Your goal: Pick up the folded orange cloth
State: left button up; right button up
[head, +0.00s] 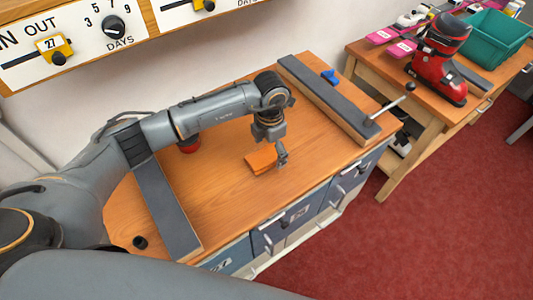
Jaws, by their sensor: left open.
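The folded orange cloth (262,160) lies flat on the wooden bench top (222,205), near its middle. My left arm reaches in from the left over the bench. My left gripper (283,162) points down just to the right of the cloth, close to its right end. The gripper is open with nothing visible between its fingers. Whether a fingertip touches the cloth or the bench cannot be told at this size. My right gripper does not show.
A grey-topped rail (330,100) with a blue piece (330,76) and a lever (392,103) is at the bench's right end. Another grey strip (165,210) crosses the left part. A red ski boot (440,65) and green bin (495,38) stand on a second table.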

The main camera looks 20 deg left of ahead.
pick_arm(q)
jog(key=shift+f, duration=0.15)
jog(key=c, duration=1.2)
jog(key=shift+c, duration=0.2)
jog(key=shift+r, duration=0.7)
jog(key=s+d+r+b, duration=0.3)
jog(key=s+r+b, duration=0.2)
jog(key=s+r, duration=0.6)
jog(key=s, duration=0.2)
jog(key=shift+s+d+r, duration=0.3)
jog(key=shift+r, duration=0.05)
